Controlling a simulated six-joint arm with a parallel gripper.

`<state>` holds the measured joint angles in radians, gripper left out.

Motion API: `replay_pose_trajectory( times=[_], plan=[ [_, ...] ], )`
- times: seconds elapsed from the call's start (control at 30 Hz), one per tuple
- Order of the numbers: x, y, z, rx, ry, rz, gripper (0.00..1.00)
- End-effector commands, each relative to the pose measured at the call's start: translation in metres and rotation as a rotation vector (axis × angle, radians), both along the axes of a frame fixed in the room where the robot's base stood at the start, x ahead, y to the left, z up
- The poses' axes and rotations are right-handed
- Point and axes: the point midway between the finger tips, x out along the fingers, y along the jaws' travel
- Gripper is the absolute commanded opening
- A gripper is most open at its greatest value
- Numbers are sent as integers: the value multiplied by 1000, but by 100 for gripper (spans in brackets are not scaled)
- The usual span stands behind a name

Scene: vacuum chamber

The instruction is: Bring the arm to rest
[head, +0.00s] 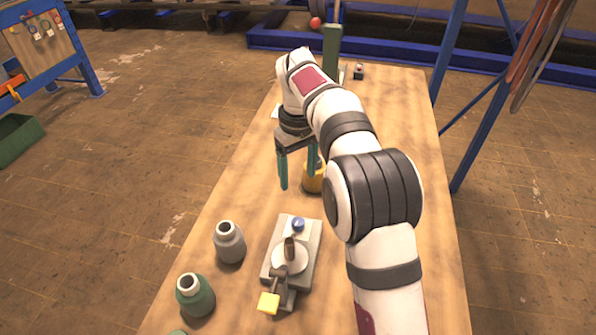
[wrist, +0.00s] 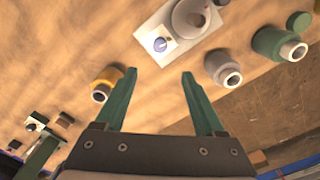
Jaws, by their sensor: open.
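My gripper (head: 298,170) hangs over the wooden table (head: 400,110), its two teal fingers pointing down and apart. In the wrist view the open jaws (wrist: 158,78) have nothing between them but bare table below. My white arm reaches from the lower right over the table and bends down at the gripper.
A grey plate with a round chamber device (head: 311,235) sits in front of the gripper. A grey bottle (head: 229,243) and a green bottle (head: 195,296) stand to its left. A green post (head: 331,52) stands at the far end. The table's right side is largely clear.

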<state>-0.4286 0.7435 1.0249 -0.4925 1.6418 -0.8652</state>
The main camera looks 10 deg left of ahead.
Motion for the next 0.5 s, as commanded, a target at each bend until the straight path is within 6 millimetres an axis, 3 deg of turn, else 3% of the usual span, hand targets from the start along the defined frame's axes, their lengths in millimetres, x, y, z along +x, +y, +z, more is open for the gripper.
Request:
replay_pose_trajectory(
  times=[0.27,0.33,0.43,0.5],
  plan=[
    [0,0,0,0,0,-1,71],
    [-4,-8,6,4,0,-31,71],
    [-35,-47,36,23,10,-201,71],
    [-80,-88,57,44,25,-397,71]
  ],
)
